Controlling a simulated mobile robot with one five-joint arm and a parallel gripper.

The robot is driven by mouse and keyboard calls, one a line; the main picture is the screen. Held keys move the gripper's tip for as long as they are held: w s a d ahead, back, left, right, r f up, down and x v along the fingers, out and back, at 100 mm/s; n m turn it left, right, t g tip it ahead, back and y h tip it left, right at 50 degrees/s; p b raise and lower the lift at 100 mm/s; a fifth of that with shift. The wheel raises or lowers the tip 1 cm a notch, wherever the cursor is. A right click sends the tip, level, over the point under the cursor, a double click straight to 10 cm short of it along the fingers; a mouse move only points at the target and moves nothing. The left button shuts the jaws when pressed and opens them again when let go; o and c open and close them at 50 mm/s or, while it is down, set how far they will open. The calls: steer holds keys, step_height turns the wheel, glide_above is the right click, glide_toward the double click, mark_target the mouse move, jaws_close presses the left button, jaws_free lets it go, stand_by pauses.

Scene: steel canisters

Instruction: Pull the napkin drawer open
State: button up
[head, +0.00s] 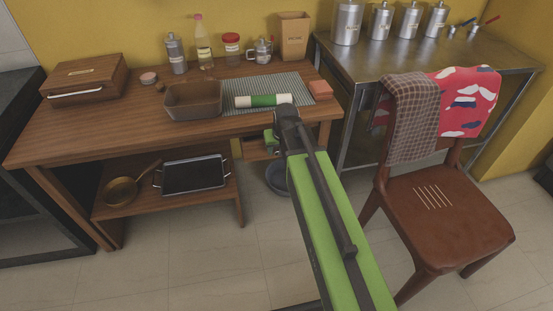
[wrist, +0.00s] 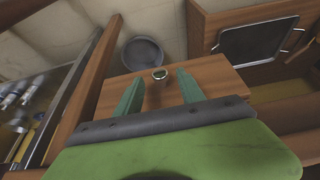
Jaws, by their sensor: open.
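A wooden panel (wrist: 215,75) with a small round knob (wrist: 159,74) is in the wrist view; I take it as the napkin drawer's front, though I can read no label on it. In the head view a wooden part (head: 262,152) shows under the table, mostly behind my arm. My gripper (wrist: 159,73) is open, its two green fingers apart, one on each side of the knob in the picture. I cannot tell whether they touch it. In the head view the gripper (head: 271,139) is largely hidden by my arm.
A grey bowl (head: 278,178) is below, on the floor side. A lower shelf holds a black tray (head: 194,175) and a pan (head: 122,190). A chair (head: 435,205) with cloths stands right, before a steel table (head: 420,55). Floor in front of the wooden table is clear.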

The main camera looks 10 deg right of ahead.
steer(key=shift+x, duration=0.9)
steer(key=shift+a+r, duration=0.1)
steer(key=shift+c, duration=0.5)
jaws_close()
